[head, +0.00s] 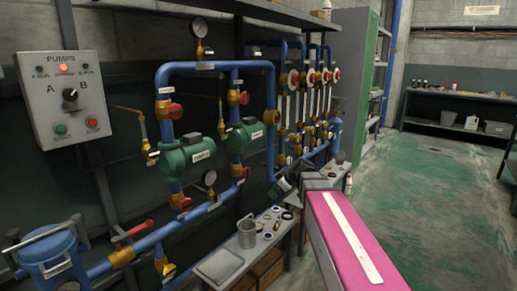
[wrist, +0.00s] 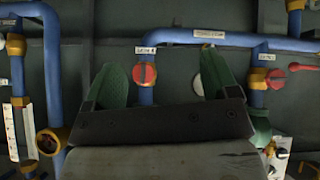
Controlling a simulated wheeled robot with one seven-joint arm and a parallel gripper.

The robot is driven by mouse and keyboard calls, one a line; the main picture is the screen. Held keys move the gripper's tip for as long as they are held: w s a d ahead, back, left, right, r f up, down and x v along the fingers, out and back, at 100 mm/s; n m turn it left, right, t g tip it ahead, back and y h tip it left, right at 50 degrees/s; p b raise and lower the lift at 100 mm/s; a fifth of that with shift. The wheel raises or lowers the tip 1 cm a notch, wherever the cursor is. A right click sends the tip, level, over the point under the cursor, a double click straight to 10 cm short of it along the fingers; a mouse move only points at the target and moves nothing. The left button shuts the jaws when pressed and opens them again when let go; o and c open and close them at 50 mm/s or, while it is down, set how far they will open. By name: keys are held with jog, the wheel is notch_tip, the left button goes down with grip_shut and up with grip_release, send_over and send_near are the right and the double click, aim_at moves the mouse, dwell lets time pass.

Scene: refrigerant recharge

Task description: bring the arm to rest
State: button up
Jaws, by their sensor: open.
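My gripper (wrist: 166,72) shows in the wrist view with its two green fingers spread wide apart and nothing held between them. Behind the gap is a red valve handle (wrist: 145,75) on a blue pipe; the gripper looks apart from it, but the distance is hard to judge. In the head view my gripper (head: 284,186) is a small dark shape at the far end of my pink arm, in front of the pipework and over the bench. Its fingertips are too small to make out there.
Blue pipes with red valves and green pumps (head: 188,154) fill the wall. A grey control box (head: 64,97) hangs at left with a red lamp lit. A low bench (head: 220,264) with a metal cup (head: 247,232) and small parts stands below. The green floor (head: 430,210) at right is clear.

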jog(key=s+d+f+m+g+h, duration=0.2)
jog(key=s+d+f+m, duration=0.3)
jog(key=s+f, duration=0.4)
jog(key=s+d+f+m+g+h, duration=0.3)
jog(key=s+f+m, duration=0.4)
jog(key=s+f, duration=0.3)
jog(key=d+h, duration=0.1)
jog(key=d, duration=0.1)
jog(key=shift+d+f+m+h, duration=0.25)
jog(key=shift+d+m+h, duration=0.05)
jog(key=shift+d+m, duration=0.1)
dwell(0.3)
